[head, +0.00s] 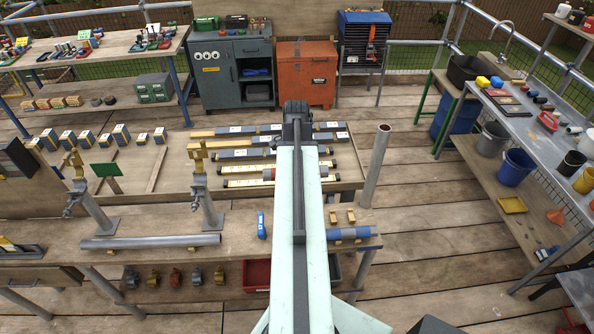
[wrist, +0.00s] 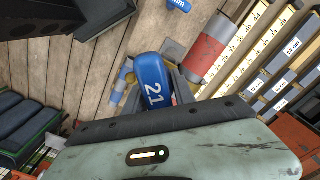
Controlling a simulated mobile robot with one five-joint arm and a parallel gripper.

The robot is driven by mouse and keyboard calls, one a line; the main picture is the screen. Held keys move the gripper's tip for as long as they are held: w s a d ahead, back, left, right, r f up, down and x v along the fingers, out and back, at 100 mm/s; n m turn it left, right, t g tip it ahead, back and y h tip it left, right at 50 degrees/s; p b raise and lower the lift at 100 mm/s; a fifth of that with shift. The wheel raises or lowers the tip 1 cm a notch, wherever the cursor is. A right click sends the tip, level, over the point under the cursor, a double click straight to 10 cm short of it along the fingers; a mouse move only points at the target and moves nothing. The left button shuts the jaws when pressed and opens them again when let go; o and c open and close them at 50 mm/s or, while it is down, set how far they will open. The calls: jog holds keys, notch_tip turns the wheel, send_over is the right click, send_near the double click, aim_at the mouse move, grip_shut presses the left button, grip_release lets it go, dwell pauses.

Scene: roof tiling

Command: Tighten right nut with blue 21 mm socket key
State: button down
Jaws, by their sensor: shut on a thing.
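In the wrist view my gripper (wrist: 158,92) is shut on a blue socket key (wrist: 152,70) marked 21. The far end of the key is hidden behind its handle. In the head view my arm hides the gripper and the held key. Another blue tool (head: 261,225) lies on the bench left of my arm. Part of a blue piece with "mm" lettering (wrist: 178,4) shows at the top edge of the wrist view. Two brass-coloured clamp fittings, a left one (head: 74,163) and a right one (head: 198,160), stand on grey posts. I cannot make out the right nut.
A grey pipe (head: 150,241) lies along the bench front (head: 235,252). A blue-and-grey tube (head: 348,233) rests right of my arm. An upright pipe (head: 376,165) stands behind it. A red-and-grey cylinder (wrist: 208,50) is close beyond the key. Deck floor (head: 440,210) is clear at right.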

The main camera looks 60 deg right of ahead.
jog(key=shift+m, duration=0.3)
jog(key=shift+n, duration=0.5)
jog(key=shift+r+p, duration=3.05)
jog(key=shift+r, duration=0.05)
jog(key=shift+f, duration=0.1)
